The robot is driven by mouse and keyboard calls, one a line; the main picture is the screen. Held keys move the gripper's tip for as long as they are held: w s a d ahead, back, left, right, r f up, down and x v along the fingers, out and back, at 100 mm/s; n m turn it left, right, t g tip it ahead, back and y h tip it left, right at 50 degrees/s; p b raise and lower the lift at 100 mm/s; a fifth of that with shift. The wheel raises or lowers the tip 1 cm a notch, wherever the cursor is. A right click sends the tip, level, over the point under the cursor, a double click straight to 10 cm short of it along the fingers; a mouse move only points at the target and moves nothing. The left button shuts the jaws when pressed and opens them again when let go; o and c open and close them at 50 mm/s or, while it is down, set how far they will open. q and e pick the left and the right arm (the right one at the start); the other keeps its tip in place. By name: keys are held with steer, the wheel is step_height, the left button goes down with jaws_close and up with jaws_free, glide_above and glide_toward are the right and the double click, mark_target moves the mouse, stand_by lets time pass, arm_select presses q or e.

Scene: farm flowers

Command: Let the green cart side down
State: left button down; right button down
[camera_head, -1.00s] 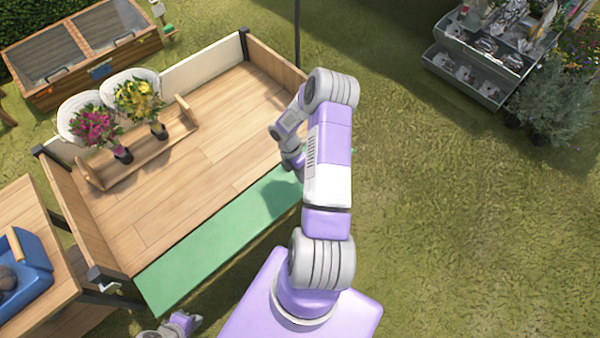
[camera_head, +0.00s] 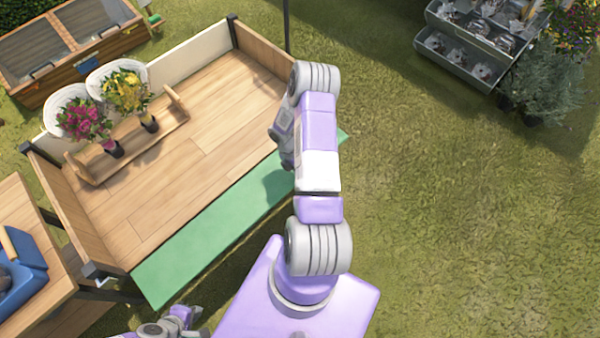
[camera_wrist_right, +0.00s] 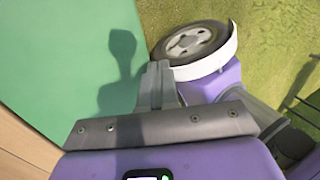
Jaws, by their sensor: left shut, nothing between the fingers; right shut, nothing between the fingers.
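The green cart side (camera_head: 215,240) is folded outward and down along the near edge of the wooden cart (camera_head: 165,205). Whether it slopes or hangs straight is hard to tell. It also fills the upper left of the right wrist view (camera_wrist_right: 60,60), with a dark shadow on it. My right gripper (camera_wrist_right: 157,75) is shut and empty, at the edge of the green panel in that view; contact cannot be judged. In the head view my right arm hides it. My left gripper (camera_head: 182,318) is shut and empty at the bottom left, near the panel's left end.
Two flower bouquets (camera_head: 125,95) stand in a wooden rack on the cart deck. A wooden table (camera_head: 75,285) with a blue tray (camera_head: 28,270) stands at the left. A grey shelf (camera_head: 465,45) is at the back right. Grass to the right is open.

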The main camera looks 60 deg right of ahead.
step_height(320, 180, up, 4)
steer(key=p, duration=0.3)
step_height(320, 180, up, 10)
steer(key=p, duration=0.3)
